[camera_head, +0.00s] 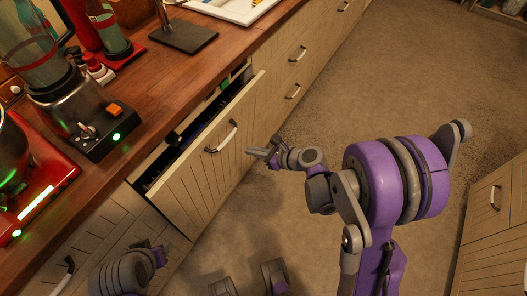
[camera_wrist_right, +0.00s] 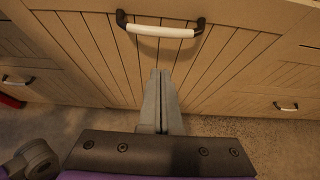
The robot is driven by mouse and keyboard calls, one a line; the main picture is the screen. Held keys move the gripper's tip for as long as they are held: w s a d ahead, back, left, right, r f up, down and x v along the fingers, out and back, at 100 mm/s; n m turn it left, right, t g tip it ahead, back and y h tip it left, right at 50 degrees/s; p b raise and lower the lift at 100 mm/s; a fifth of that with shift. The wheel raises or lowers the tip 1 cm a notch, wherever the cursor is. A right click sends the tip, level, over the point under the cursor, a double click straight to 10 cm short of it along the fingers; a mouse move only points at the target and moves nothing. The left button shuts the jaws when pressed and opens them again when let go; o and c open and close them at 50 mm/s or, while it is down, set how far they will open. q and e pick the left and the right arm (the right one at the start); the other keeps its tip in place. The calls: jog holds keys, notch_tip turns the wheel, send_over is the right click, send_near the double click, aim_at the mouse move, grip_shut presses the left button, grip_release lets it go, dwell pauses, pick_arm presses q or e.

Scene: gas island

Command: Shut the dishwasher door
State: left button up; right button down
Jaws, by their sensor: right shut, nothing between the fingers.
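The dishwasher door (camera_head: 197,178) is a beige slatted wooden panel under the counter, with a white handle (camera_head: 221,137). Its top edge leans out from the cabinet front, leaving a dark gap behind it, so it is partly open. My right gripper (camera_head: 256,152) is shut and empty, just right of the door's outer face. In the right wrist view its fingers (camera_wrist_right: 160,78) point at the slatted panel below the white handle (camera_wrist_right: 160,30); I cannot tell whether they touch it. My left gripper (camera_head: 151,247) is low at the left, and its jaws are unclear.
The wooden counter (camera_head: 185,75) above holds a blender (camera_head: 75,105) and red appliances. Closed drawers (camera_head: 290,65) continue beyond the door. Another cabinet (camera_head: 492,230) stands at the right. The brown floor (camera_head: 390,75) between is clear.

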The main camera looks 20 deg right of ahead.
pick_arm(q)
jog(key=shift+r, duration=0.2)
pick_arm(e)
jog(key=w+a, duration=0.3)
jog(key=w, duration=0.1)
jog(key=shift+w+a, duration=0.35)
jog(key=shift+w, duration=0.05)
